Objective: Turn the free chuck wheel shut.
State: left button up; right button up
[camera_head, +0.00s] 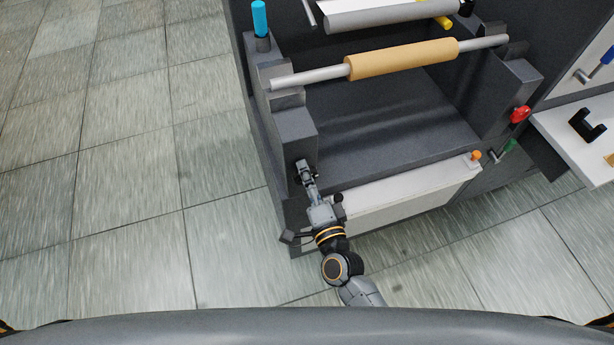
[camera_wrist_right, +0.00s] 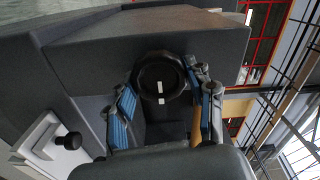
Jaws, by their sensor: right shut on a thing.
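The free chuck wheel is a black ring (camera_wrist_right: 146,88) on the dark grey machine face, in the middle of the right wrist view. A white mark on it lines up with a second white mark just below. My right gripper (camera_head: 304,170) reaches the left post of the machine in the head view and largely hides the wheel there. In the wrist view its blue-padded fingers (camera_wrist_right: 166,98) stand on either side of the wheel, closed on it. My left gripper is not in view.
A tan roll (camera_head: 400,60) on a steel shaft (camera_head: 308,77) spans the machine above my right arm. A white panel (camera_head: 410,190) lies right of my gripper. Open tiled floor lies left.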

jog(key=m+b, duration=0.1)
jog(key=m, duration=0.5)
jog(key=shift+f+b, duration=0.1)
jog(key=shift+b, duration=0.2)
dwell(0.4)
jog(key=o, duration=1.2)
jog(key=shift+s, duration=0.1)
jog(key=v, duration=1.1)
jog(key=shift+s+d, duration=0.15)
jog(key=shift+s, duration=0.2)
